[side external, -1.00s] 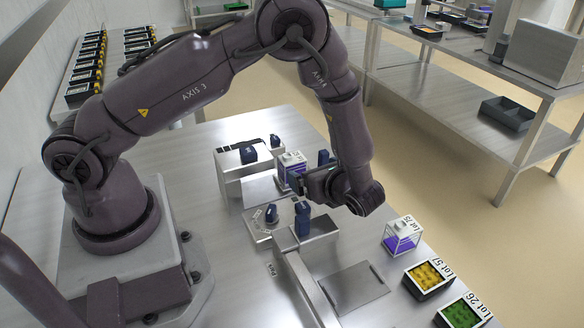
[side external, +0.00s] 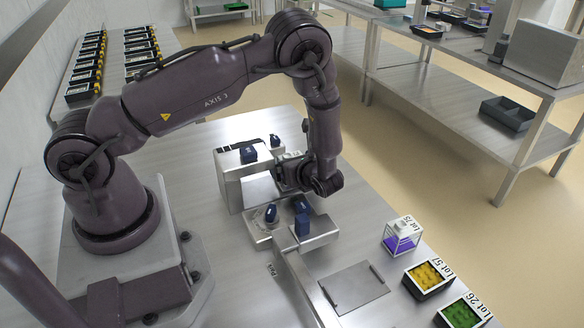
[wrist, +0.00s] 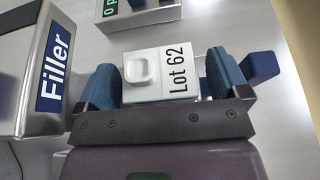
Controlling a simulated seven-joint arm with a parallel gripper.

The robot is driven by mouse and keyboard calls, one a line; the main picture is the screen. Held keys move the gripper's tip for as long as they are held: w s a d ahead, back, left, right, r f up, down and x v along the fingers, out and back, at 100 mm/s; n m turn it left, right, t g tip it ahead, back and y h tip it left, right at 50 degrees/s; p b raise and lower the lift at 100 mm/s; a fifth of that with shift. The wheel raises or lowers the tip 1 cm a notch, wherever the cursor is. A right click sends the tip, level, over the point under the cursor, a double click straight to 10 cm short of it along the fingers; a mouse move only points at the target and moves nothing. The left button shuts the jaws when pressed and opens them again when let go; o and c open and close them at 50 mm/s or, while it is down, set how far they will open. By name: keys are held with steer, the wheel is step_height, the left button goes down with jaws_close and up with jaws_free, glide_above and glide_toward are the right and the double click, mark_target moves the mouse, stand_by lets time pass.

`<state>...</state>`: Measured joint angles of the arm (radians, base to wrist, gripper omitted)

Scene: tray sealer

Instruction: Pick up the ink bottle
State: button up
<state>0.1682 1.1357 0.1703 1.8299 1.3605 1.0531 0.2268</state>
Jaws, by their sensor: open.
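An ink bottle with a white square top marked "Lot 62" (wrist: 150,72) sits between the two blue fingers of my gripper (wrist: 163,78) in the wrist view. The fingers stand on either side of it, and I cannot tell whether they touch it. In the side view my gripper (side external: 292,176) is at the filler station and hides most of this bottle.
The metal filler block (side external: 232,184) stands left of my gripper, with its "Filler" label (wrist: 56,65) in the wrist view. A low block with blue knobs (side external: 302,222) is in front. Yellow (side external: 428,277) and green (side external: 464,314) trays lie at the right edge.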

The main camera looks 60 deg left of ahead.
steer(key=shift+a+f, duration=0.2)
steer(key=shift+a, duration=0.25)
steer(key=shift+c, duration=0.2)
steer(key=c, duration=1.1)
steer(key=shift+r, duration=0.1)
